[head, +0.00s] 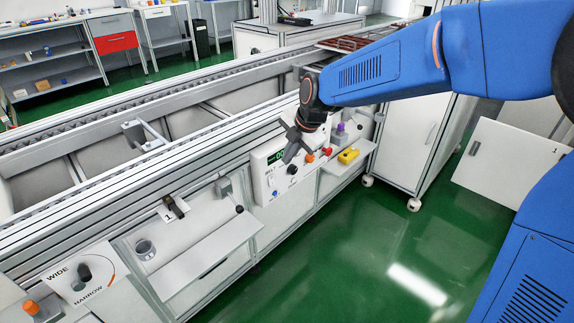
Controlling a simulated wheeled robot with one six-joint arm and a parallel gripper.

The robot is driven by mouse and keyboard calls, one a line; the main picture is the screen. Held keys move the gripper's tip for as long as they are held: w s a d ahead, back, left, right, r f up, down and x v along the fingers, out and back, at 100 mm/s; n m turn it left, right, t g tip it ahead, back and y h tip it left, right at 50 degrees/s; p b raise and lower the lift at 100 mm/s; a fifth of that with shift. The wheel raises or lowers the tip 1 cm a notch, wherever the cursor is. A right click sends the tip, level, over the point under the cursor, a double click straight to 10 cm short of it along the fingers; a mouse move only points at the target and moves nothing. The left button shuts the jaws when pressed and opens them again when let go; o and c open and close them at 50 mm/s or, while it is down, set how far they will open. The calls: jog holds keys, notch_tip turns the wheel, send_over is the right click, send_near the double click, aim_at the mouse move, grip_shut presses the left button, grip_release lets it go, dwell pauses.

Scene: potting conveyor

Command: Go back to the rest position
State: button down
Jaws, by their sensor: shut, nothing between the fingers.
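My gripper (289,157) is at the end of my blue arm, which reaches in from the right. It is dark and shut, with nothing seen in it. I cannot tell whether the fingertips touch the panel.
A conveyor (70,142) runs from lower left to upper right. A WIDE/NARROW dial panel (61,277) is at lower left. A yellow object (348,156) lies on a small shelf right of my gripper. A white wheeled cabinet (408,146) stands farther right. The green floor in front is clear.

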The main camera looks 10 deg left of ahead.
jog(key=shift+d+r, duration=0.1)
jog(key=shift+r, duration=0.35)
jog(key=s+d+r+m+h, duration=0.1)
jog(key=s+d+r+m, duration=0.1)
jog(key=s+d+m, duration=0.35)
jog(key=s+d+r+m+t, duration=0.1)
jog(key=s+d+r+m, duration=0.15)
jog(key=d, duration=0.65)
jog(key=s+d+r+m+h, duration=0.1)
jog(key=s+d+m, duration=0.35)
jog(key=d, duration=0.25)
jog(key=s+d+f+m+h, duration=0.1)
jog(key=s+d+m, duration=0.6)
jog(key=s+m, duration=0.1)
jog(key=s+d+f+m+h, duration=0.1)
jog(key=s+d+f+m, duration=0.1)
jog(key=s+d+m, duration=0.5)
jog(key=s+m, duration=0.1)
jog(key=s, duration=0.2)
jog(key=shift+f+t, duration=0.25)
jog(key=shift+t, duration=0.15)
jog(key=shift+w, duration=0.1)
